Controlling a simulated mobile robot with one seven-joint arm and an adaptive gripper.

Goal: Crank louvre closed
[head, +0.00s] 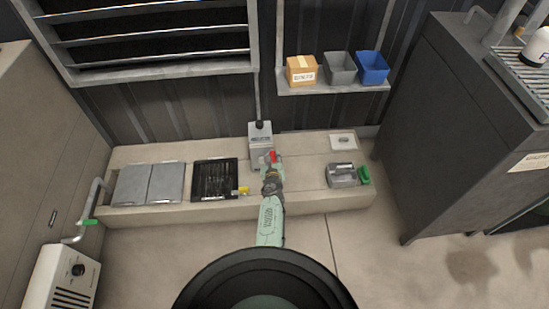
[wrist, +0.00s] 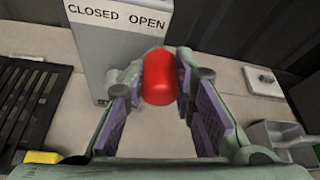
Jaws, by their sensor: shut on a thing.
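The louvre (head: 155,38) is in the wall at the upper left of the head view, its slats showing light edges with dark gaps between. A rod runs down beside it to a grey crank box (head: 260,132) on the ledge. In the wrist view the box (wrist: 122,50) carries a label reading CLOSED and OPEN. The crank's red knob (wrist: 160,78) sits between my two finger pads, and it also shows in the head view (head: 273,155). My gripper (head: 272,166) is shut on this knob, in front of the box. The crank arm is mostly hidden.
Along the ledge (head: 310,200) lie grey panels (head: 150,184), a black grille (head: 214,180) and a yellow item (head: 243,191) to the left. A grey container (head: 342,174) with a green part stands right. A shelf above holds a carton (head: 301,70) and bins.

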